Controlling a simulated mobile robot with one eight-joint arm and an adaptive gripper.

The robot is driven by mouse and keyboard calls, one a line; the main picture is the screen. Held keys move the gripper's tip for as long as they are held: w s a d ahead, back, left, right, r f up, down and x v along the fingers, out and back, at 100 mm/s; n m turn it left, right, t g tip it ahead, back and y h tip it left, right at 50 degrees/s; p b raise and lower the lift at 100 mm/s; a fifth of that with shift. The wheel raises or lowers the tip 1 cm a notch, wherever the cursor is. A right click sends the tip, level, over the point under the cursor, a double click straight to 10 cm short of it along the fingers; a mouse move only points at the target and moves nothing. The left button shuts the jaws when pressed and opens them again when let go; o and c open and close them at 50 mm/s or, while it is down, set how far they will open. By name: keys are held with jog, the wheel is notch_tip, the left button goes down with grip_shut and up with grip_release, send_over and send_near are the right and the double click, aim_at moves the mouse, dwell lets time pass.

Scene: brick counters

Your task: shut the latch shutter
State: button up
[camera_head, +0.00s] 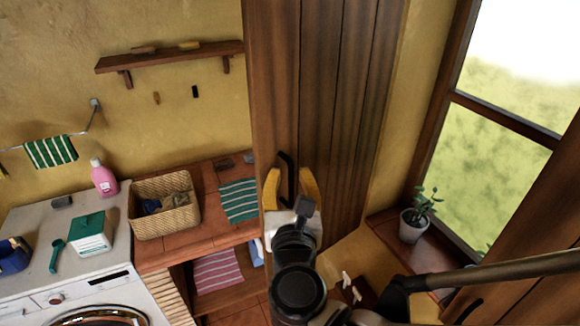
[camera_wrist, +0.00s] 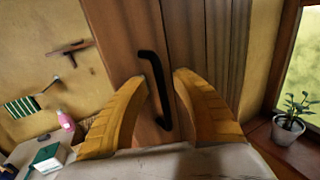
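The wooden shutter (camera_head: 325,90) is a tall plank panel standing out from the wall, left of the window (camera_head: 505,110). A black bar handle (camera_head: 287,172) is on its face; in the wrist view the handle (camera_wrist: 157,85) slants between my yellow fingers. My gripper (camera_head: 291,182) is open, with one finger on each side of the handle. I cannot tell whether either finger touches it. A latch is not clearly seen.
A second wooden panel (camera_head: 540,215) stands at the right, by the window. A potted plant (camera_head: 413,226) is on the sill. At left are a basket (camera_head: 165,222) on the brick counter and a washing machine (camera_head: 60,225) with a pink bottle (camera_head: 103,178).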

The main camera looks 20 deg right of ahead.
aim_at(289, 123)
jog(key=shift+r, duration=4.95)
